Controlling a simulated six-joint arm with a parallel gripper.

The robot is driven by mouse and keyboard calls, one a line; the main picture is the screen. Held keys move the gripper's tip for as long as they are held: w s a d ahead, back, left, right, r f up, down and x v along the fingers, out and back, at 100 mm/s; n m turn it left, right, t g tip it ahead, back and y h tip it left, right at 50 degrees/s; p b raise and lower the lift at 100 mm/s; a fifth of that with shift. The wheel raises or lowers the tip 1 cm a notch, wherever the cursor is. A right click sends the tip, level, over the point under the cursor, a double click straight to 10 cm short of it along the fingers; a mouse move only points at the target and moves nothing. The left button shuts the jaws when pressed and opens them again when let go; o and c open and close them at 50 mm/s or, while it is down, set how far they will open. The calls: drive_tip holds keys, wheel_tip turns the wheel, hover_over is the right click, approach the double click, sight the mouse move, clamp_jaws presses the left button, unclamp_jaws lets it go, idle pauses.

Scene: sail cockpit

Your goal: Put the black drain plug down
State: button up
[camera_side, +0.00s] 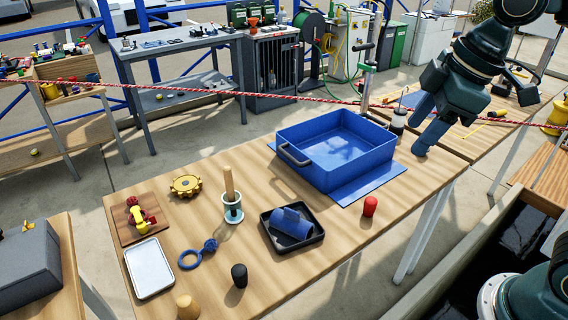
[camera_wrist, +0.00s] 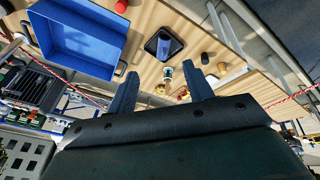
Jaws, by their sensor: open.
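The black drain plug (camera_side: 239,276) stands upright on the wooden table (camera_side: 330,262) near its front edge, right of the white tray. Nothing holds it. My gripper (camera_side: 422,128) is open and empty, high above the right end of the table and far from the plug. In the wrist view the two blue fingers (camera_wrist: 163,82) are spread apart, with nothing between them held.
A blue bin (camera_side: 335,150) stands on a blue mat. A black tray (camera_side: 291,229) holds a blue cup-like piece. A red plug (camera_side: 370,206), a tan plug (camera_side: 187,307), a white tray (camera_side: 149,268) and a wooden post (camera_side: 229,185) on a base are nearby. A red-white rope (camera_side: 250,92) crosses behind.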

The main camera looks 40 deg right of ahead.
drive_tip(key=s+d+f+m+t, duration=0.1)
drive_tip(key=s+d+m, duration=0.1)
drive_tip(key=s+m, duration=0.2)
drive_tip(key=s+d+f+m+h, duration=0.1)
drive_tip(key=s+d+m, duration=0.2)
drive_tip(key=s+m, duration=0.1)
drive_tip(key=shift+s+d+f+m+t, duration=0.15)
drive_tip(key=shift+s+d+m+t, duration=0.2)
drive_tip(key=shift+s, duration=0.55)
